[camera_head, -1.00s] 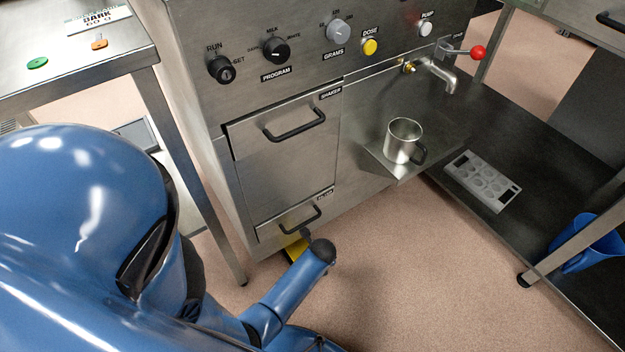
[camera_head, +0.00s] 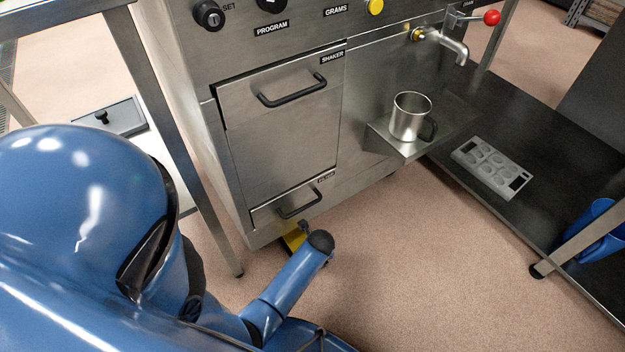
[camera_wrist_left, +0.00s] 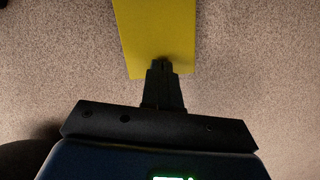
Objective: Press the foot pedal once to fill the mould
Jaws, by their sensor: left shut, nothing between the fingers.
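The foot pedal is a yellow plate (camera_head: 294,236) low at the foot of the steel machine, partly hidden by my left arm in the head view. In the left wrist view the yellow pedal (camera_wrist_left: 155,30) runs up from the middle, over the speckled floor. My left gripper (camera_wrist_left: 162,65) is shut and empty, its fingertips over the pedal's near end. I cannot tell whether they touch it. In the head view my left gripper is hidden by its arm. The grey mould (camera_head: 489,168) with several cavities lies on the low dark shelf. My right gripper is out of view.
The steel machine (camera_head: 275,150) has a shaker drawer and a lower drawer, both shut. A metal mug (camera_head: 410,117) stands on a small ledge below the spout (camera_head: 450,45). A table leg (camera_head: 170,140) stands left of the machine. The floor in front is clear.

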